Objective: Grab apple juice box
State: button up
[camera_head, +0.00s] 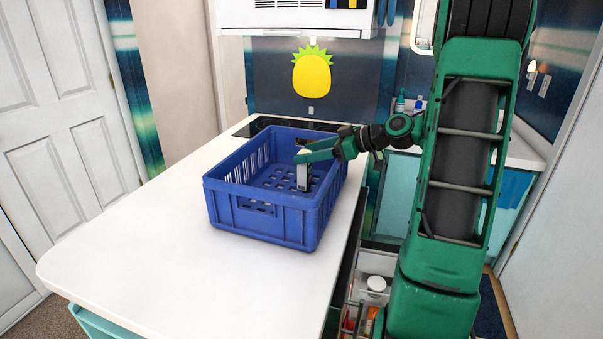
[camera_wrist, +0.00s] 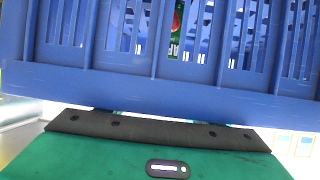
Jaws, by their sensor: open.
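My gripper (camera_head: 305,157) is open and reaches from the right over the blue crate (camera_head: 262,219) on the white counter. A small upright grey-and-white item (camera_head: 303,178) shows right at the gripper in the head view. I cannot tell there whether it is the juice box or touches the fingers. In the wrist view, the crate's slatted wall (camera_wrist: 130,83) fills the upper part. A green box with a red picture and pale letters (camera_wrist: 178,42), likely the apple juice box, shows through one slot. Most of it is hidden by the slats.
The white counter (camera_head: 150,245) is clear to the left of and in front of the crate. A dark cooktop (camera_head: 262,124) lies behind it. An open drawer with several items, among them a white-lidded container (camera_head: 376,284), is below the counter's right edge.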

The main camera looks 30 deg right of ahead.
grip_shut()
jog(key=shift+r, duration=0.1)
